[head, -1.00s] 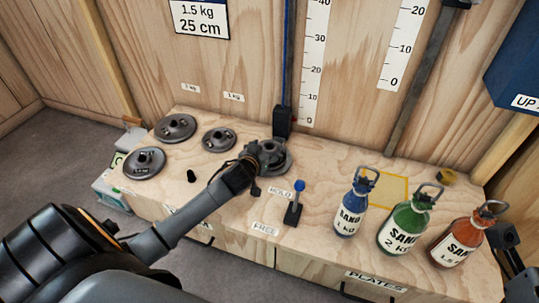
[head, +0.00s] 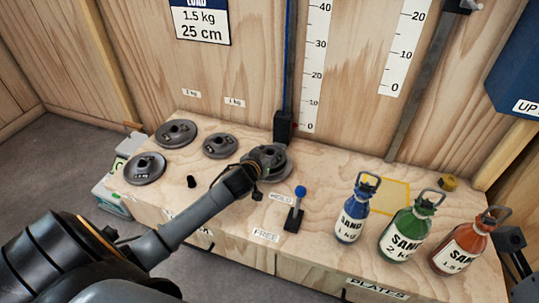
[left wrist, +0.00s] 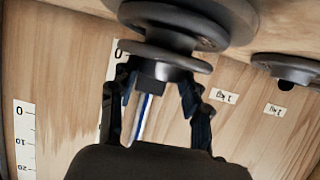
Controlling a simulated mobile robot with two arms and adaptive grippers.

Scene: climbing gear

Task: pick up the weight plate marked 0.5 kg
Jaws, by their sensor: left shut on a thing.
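My left gripper (head: 268,158) is at a small stack of dark grey plates (head: 285,172) beside the blue upright strip. In the left wrist view, my left gripper (left wrist: 157,92) has its fingers on both sides of a small plate (left wrist: 165,62) with a dark hub, and is shut on it. This small plate lies against a larger plate (left wrist: 205,25); I cannot tell whether they touch. No 0.5 kg mark is readable on it. A dark part at the right edge (head: 511,240) seems to belong to my right arm; its jaws are unclear.
Other plates stand on the wooden bench: a left plate (head: 145,168), a back plate (head: 176,133) and a smaller plate (head: 220,145). A blue-knobbed lever (head: 296,210) and blue (head: 353,212), green (head: 406,230) and red (head: 462,245) sand bottles stand to the right.

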